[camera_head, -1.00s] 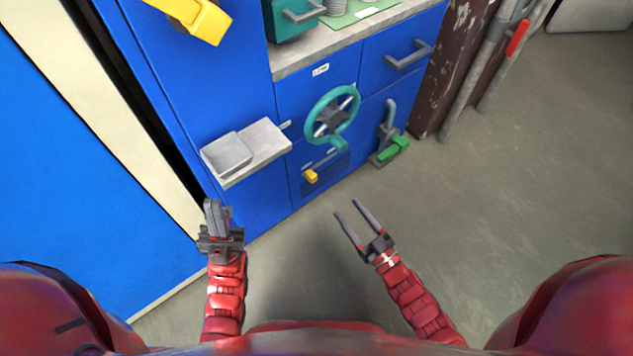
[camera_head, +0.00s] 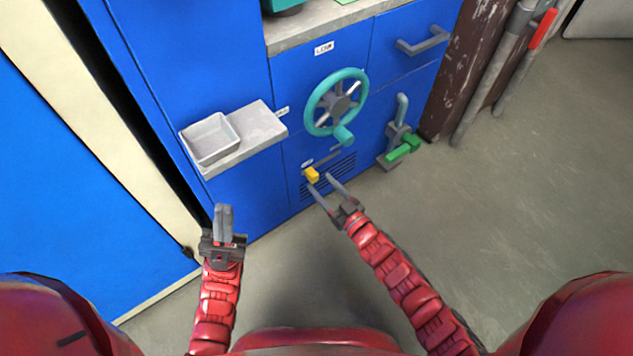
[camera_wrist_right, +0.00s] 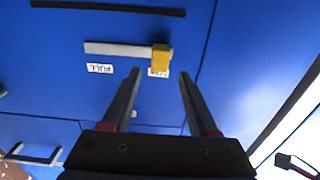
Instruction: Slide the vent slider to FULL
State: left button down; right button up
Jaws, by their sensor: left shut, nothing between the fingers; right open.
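The vent slider's yellow knob (camera_head: 312,174) is at the left end of its slot on the blue cabinet front, above dark vent slits. In the right wrist view, which shows the labels upside down, the yellow knob (camera_wrist_right: 160,58) is at the right end of the grey track (camera_wrist_right: 112,49). The FULL label (camera_wrist_right: 99,68) is by the track's other end; the label by the knob is partly hidden. My right gripper (camera_head: 320,180) is open and empty, its fingertips just short of the knob, which lines up between them. My left gripper (camera_head: 223,208) is shut and empty, away to the left.
A teal handwheel (camera_head: 337,102) sits just above the slider. A green-handled lever (camera_head: 403,149) is at right. A grey shelf (camera_head: 265,125) with a tray (camera_head: 211,137) juts out at left. The floor (camera_head: 480,240) is clear.

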aim_at(316, 177)
jog(key=shift+b+x, duration=0.45)
jog(key=shift+x, duration=1.3)
grip_shut()
jog(key=shift+d, duration=0.1)
